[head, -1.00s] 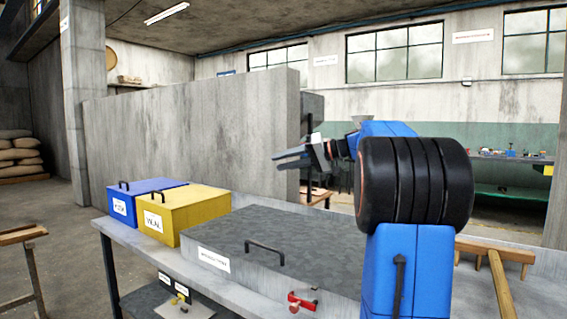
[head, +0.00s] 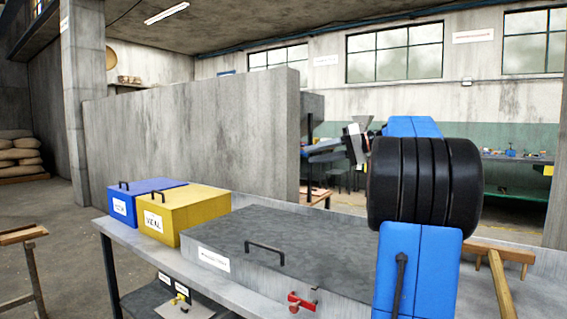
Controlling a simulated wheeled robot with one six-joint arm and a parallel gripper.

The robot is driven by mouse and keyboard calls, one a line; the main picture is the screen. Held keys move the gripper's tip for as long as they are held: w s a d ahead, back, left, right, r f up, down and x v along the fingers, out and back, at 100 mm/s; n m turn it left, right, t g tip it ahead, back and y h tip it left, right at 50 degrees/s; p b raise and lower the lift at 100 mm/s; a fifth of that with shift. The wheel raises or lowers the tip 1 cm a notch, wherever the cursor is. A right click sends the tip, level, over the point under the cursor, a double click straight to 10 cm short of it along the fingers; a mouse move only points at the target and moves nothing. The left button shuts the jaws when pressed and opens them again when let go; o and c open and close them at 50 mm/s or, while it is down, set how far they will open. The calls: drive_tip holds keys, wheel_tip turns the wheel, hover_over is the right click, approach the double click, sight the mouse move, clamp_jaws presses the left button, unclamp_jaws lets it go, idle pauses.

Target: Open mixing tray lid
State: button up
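The mixing tray (head: 213,259) is a wide grey box with a white label on its front, standing on the table. Its flat grey lid (head: 310,234) is down and has a dark bar handle (head: 264,251) near the front edge. My gripper (head: 318,150) is up in the air behind and above the lid, well apart from the handle. It looks small and partly merges with the background, so its opening is not clear. My blue and black arm covers the right end of the tray.
A yellow box (head: 190,212) and a blue box (head: 148,196), both with lids and handles, stand left of the tray on the grey table (head: 150,250). A red latch or valve (head: 300,301) sticks out at the tray's front. A concrete partition (head: 190,130) rises behind.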

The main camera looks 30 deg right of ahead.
drive_tip(key=v, duration=0.6)
